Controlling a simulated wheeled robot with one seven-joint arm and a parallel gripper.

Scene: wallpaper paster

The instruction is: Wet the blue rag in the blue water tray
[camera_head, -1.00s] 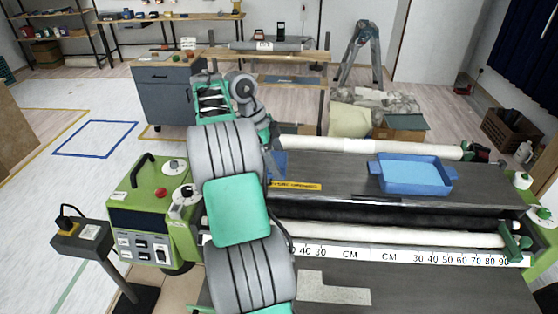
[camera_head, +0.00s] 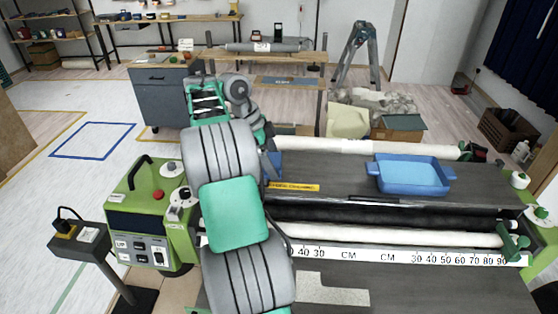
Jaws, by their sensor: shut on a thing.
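The blue water tray (camera_head: 412,188) is an open, shallow tray with side handles. It stands on the dark top of the pasting machine, right of centre. A small piece of blue, seemingly the blue rag (camera_head: 274,163), shows just right of my arm at the left end of that top. My gripper (camera_head: 266,146) is mostly hidden behind my arm, and its fingertips are not clear. It is shut on the blue rag, well to the left of the tray. Most of the rag is hidden, and I cannot tell whether it touches the surface.
White rollers (camera_head: 325,146) run along the back and front of the machine top. A green control box (camera_head: 140,215) stands at left.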

